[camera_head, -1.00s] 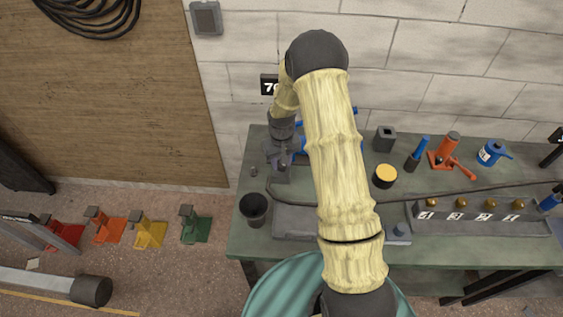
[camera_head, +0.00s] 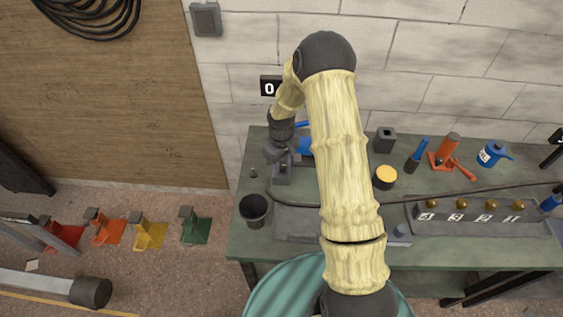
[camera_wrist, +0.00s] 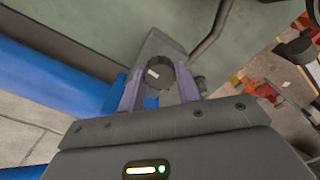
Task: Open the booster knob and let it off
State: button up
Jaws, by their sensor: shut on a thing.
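The booster is a unit with a blue body (camera_head: 306,147) on a grey base (camera_head: 283,174) at the left end of the bench, partly behind my arm. In the wrist view its dark round knob (camera_wrist: 158,73) carries a small white mark and sits between the two fingers. My gripper (camera_wrist: 156,88) is shut on this knob. In the head view my gripper (camera_head: 280,153) is small and points down at the unit. A small black display (camera_head: 269,88) on the wall above reads 0. The wrist view also shows the blue body at left (camera_wrist: 55,90).
A dark cup (camera_head: 254,207) stands front left on the bench. Right of my arm are a yellow-topped pot (camera_head: 385,176), a red jack (camera_head: 447,153), a blue can (camera_head: 491,153) and a numbered grey block (camera_head: 482,215). A cable runs across the bench. Coloured pedals (camera_head: 149,232) stand on the floor at left.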

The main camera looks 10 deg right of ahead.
aim_at(281, 165)
jog(key=shift+w+r, duration=0.1)
jog(key=shift+w, duration=0.05)
jog(key=o, duration=1)
jog(key=shift+c, duration=0.2)
notch_tip(281, 165, up, 17)
jog(key=b, duration=0.2)
jog(key=shift+r, duration=0.15)
jog(key=s+m+t, duration=0.2)
jog(key=s+m, duration=0.3)
jog(key=s, duration=1.6)
jog(key=shift+a+r+m+t, duration=0.15)
jog(key=shift+r+m+t, duration=0.15)
